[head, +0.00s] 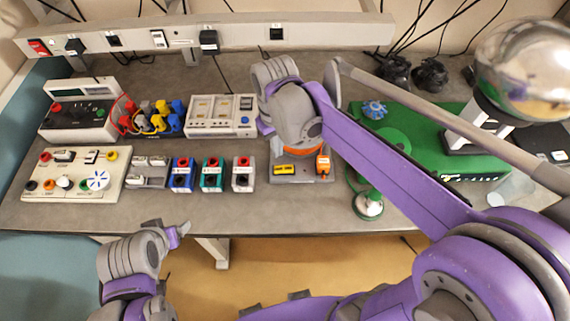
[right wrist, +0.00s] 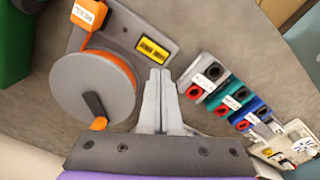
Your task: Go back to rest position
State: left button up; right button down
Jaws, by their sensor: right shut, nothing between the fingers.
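My right arm reaches in from the right over the bench in the head view, and its hand is over the middle of the bench, with the fingertips not clear there. In the right wrist view my right gripper (right wrist: 159,75) is shut and empty. Its fingers are beside a grey spool with an orange frame (right wrist: 95,85) and small switch boxes (right wrist: 205,75). I cannot tell how high above the bench they are. My left gripper (head: 180,232) is low at the left, in front of the bench edge, and its jaw opening is unclear.
The grey bench (head: 250,210) holds a control panel (head: 125,175), a meter box (head: 85,120), a white panel (head: 222,115) and a green board (head: 440,125). A rail (head: 340,30) with switches runs above the back. Floor (head: 270,265) shows in front.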

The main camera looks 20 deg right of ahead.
jog(key=shift+s, duration=0.1)
dwell(0.3)
jog(key=shift+d, duration=0.1)
jog(key=s+d+f+m+t, duration=0.1)
jog(key=s+d+t, duration=0.1)
jog(key=s, duration=0.1)
jog(key=s+d+f+t, duration=0.1)
jog(key=s+d, duration=0.1)
jog(key=s, duration=0.2)
jog(key=s+d+f+m+t, duration=0.1)
jog(key=s+d+t, duration=0.1)
jog(key=s, duration=0.2)
jog(key=shift+d+f+m+t, duration=0.1)
jog(key=shift+f+m+t, duration=0.2)
jog(key=shift+f, duration=0.05)
jog(key=shift+s+d+f, duration=0.15)
jog(key=shift+s+f, duration=0.05)
jog(key=shift+s, duration=0.05)
dwell(1.1)
